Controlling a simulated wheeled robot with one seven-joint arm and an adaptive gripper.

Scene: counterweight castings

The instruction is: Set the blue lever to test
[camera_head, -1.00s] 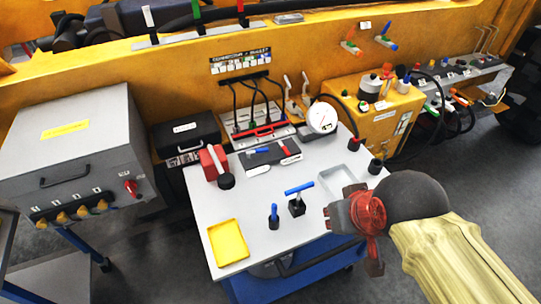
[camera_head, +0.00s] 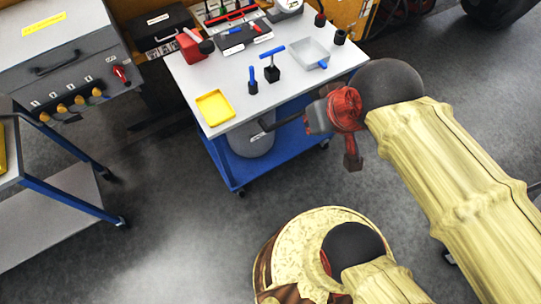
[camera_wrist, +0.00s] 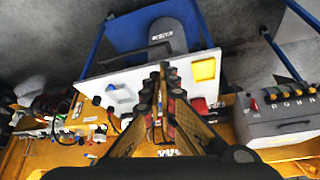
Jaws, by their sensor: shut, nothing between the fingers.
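My gripper (camera_wrist: 162,70) is shut and empty, its fingertips together in the middle of the wrist view. It appears over the white tabletop in that view, touching nothing that I can make out. In the head view my wrist (camera_head: 335,110) is at the table's front right, and the fingers are not clear. A small blue handle (camera_wrist: 89,156) shows on the yellow machine in the wrist view; it may be the blue lever. Its setting and any test mark are too small to read. The yellow beam's blue lever is outside the head view now.
The white-topped trolley (camera_head: 213,73) bears a yellow tray (camera_head: 215,107), a blue T-handle (camera_head: 272,49), a small blue-topped post (camera_head: 252,80) and a grey tray (camera_head: 312,44). A grey cabinet (camera_head: 60,60) stands at left. Floor in front is clear.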

